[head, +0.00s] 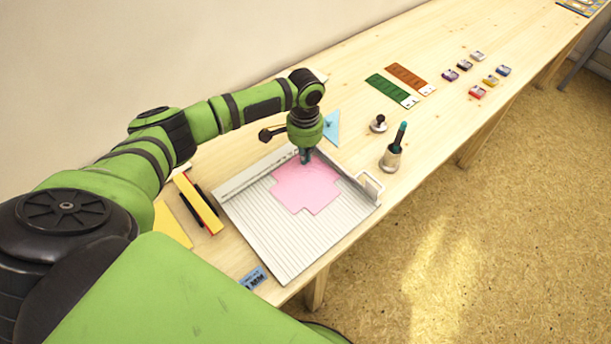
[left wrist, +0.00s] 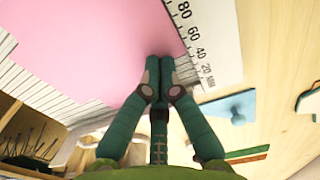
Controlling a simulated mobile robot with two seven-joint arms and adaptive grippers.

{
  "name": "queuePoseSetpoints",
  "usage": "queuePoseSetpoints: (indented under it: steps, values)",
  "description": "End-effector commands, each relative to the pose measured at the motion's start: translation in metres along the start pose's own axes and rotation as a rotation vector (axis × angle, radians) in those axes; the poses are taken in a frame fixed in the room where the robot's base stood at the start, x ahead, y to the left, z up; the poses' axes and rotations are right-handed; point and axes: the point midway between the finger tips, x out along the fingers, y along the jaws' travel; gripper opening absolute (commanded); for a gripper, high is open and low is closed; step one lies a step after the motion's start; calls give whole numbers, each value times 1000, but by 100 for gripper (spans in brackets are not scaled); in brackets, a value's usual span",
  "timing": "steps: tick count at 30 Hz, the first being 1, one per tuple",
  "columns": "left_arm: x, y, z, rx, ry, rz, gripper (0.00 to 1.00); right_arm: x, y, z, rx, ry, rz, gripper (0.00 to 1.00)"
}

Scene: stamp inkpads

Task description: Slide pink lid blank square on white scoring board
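The pink lid blank (head: 306,188), a flat sheet with notched corners, lies on the white scoring board (head: 262,235), towards its far side. In the left wrist view the pink blank (left wrist: 85,45) has one edge close beside the board's ruler strip (left wrist: 208,50); I cannot tell if they touch. My left gripper (head: 305,157) points down at the blank's far edge. In the left wrist view its fingertips (left wrist: 160,68) are together at the blank's edge, with no object seen between them; contact is unclear. My right gripper is not in view.
A wire handle (head: 370,184) sticks out at the board's right. A blue triangle (head: 332,127) lies behind the gripper. Several inkpads (head: 477,92) sit far off.

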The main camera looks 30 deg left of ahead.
Motion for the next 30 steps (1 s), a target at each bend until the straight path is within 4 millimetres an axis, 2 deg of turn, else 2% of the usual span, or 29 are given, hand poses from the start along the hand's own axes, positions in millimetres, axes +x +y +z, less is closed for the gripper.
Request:
queuePoseSetpoints:
  steps: [6,30]
  values:
    - [0,-1,-7,0,1,1,0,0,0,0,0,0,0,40]
    - [1,-4,-15,0,1,-1,0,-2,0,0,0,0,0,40]
